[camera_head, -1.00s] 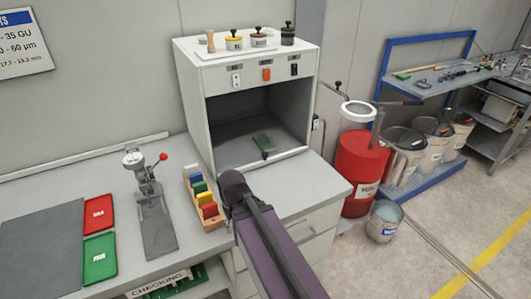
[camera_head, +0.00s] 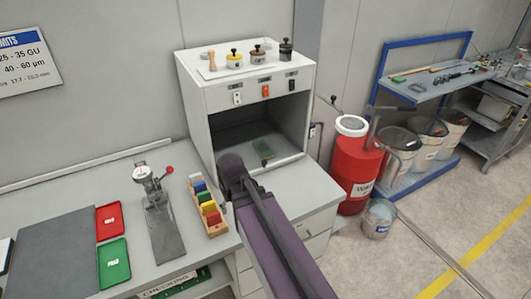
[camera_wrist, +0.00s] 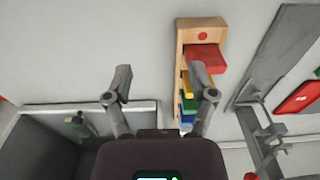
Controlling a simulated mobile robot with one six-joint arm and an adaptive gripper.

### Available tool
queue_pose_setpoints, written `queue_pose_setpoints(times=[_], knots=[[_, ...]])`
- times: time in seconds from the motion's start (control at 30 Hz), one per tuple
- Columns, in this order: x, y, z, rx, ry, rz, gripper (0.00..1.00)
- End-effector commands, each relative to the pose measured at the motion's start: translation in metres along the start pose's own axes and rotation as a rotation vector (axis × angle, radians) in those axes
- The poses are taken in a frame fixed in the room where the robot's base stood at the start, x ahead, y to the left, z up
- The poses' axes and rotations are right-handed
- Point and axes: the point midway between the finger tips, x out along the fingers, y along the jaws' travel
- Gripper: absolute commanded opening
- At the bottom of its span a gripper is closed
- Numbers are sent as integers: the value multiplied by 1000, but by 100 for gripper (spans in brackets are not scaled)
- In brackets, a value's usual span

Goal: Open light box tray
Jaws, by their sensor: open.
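My gripper (camera_wrist: 162,78) is open and empty in the wrist view, above the bench beside the box's front edge. One finger overlaps the colour-card rack in the picture. In the head view my arm hides the gripper and part of the box's front edge.
The wooden rack (camera_head: 217,228) of coloured cards stands left of my arm. A gauge stand (camera_head: 165,228), a red tray (camera_head: 109,218) and a green tray (camera_head: 114,262) lie further left. Several small pots and a switch panel are on the box. A red drum (camera_head: 355,172) stands right.

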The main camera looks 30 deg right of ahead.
Motion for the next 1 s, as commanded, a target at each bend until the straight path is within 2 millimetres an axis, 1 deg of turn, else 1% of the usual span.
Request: queue_pose_setpoints(times=[0.03,0.17,0.23,0.33,0.47,0.57,0.67,0.8,0.87,0.9,1.0], knots=[[-14,3,-7,-10,4,-4,72],[-30,12,-23,-44,16,-17,72],[-38,21,-36,-77,25,-31,72],[-44,39,-56,-139,41,-54,72],[-44,64,-80,-225,63,-85,72],[-44,88,-100,-299,87,-108,72],[-45,119,-121,-381,119,-130,72],[-46,168,-150,-510,177,-155,72],[-47,189,-160,-562,204,-162,72],[-48,203,-166,-594,221,-165,72],[-50,232,-177,-667,261,-167,72]])
